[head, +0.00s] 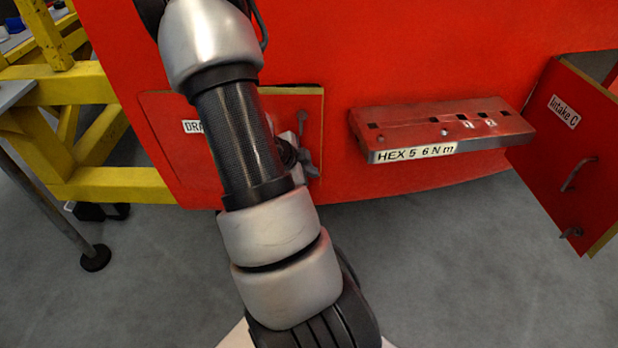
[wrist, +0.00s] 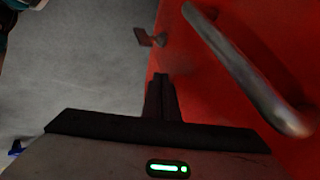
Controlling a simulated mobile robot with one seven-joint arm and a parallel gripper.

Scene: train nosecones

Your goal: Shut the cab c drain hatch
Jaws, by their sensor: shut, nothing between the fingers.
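The drain hatch (head: 285,108) is a red panel low on the red cab, its label partly hidden behind my arm. A tan edge shows along its right side with a dark line at the top, so it looks slightly ajar, though how far I cannot tell. My gripper (head: 306,160) is by the hatch's right part, mostly hidden by my arm. In the wrist view my gripper (wrist: 161,78) is shut and empty, beside the red hatch face (wrist: 215,90). A grey bar handle (wrist: 245,75) is to its right, and a small latch (wrist: 152,39) is ahead. Contact with the panel is unclear.
A red ledge (head: 430,125) labelled "HEX 5 6 N m" juts out right of the hatch. The Intake C door (head: 555,150) stands open at the far right. A yellow frame (head: 110,185) is at the left. Grey floor (head: 450,270) is clear in front.

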